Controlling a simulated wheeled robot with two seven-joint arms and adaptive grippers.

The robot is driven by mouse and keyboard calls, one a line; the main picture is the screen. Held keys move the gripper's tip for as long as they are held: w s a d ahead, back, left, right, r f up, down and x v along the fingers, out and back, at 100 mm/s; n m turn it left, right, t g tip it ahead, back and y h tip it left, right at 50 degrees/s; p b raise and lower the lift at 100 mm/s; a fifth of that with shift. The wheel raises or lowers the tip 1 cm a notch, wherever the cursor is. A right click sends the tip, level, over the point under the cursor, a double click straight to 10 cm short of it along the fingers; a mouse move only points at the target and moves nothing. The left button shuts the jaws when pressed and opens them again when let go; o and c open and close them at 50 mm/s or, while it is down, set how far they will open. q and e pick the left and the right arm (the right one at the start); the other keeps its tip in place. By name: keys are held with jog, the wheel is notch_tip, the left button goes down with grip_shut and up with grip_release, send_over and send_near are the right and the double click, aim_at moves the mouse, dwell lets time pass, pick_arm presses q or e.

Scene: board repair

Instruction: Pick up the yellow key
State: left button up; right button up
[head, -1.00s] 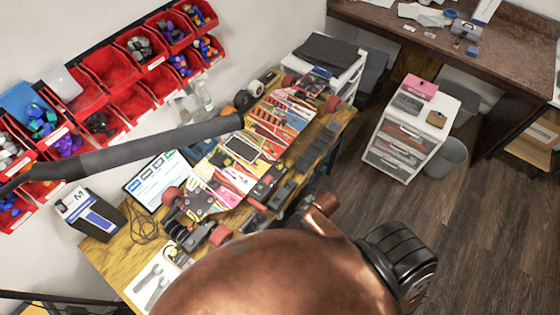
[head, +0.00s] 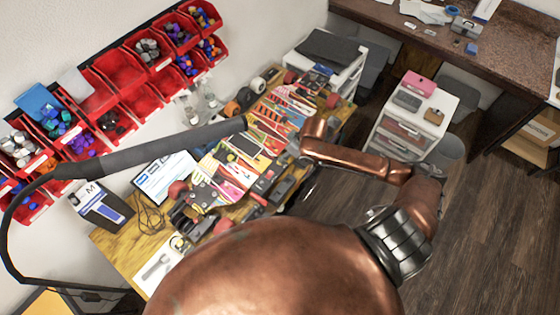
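I cannot make out the yellow key on the cluttered wooden workbench (head: 118,252); it may be hidden or too small to see. My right arm reaches over the bench's right edge from the lower right. Its wrist end is by the colourful skateboard deck (head: 283,112), with a small grey part, seemingly my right gripper (head: 294,147), at its tip. I cannot see whether that gripper is open or shut, or whether it touches anything. My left gripper is not in view.
A thick dark hose (head: 150,152) arches over the bench from the left. A tablet (head: 163,178), a black-and-white box (head: 101,206) and skateboard parts crowd the bench. Red wall bins (head: 120,67) hang behind. A white drawer unit (head: 408,118) stands right of the bench, on open floor.

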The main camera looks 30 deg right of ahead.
jog(key=x, duration=0.7)
jog(key=shift+s+a+f+p, duration=0.1)
jog(key=shift+s+f+p, duration=0.05)
jog(key=shift+f+p, duration=0.15)
jog(key=shift+r, duration=0.1)
jog(key=shift+c, duration=0.5)
grip_shut()
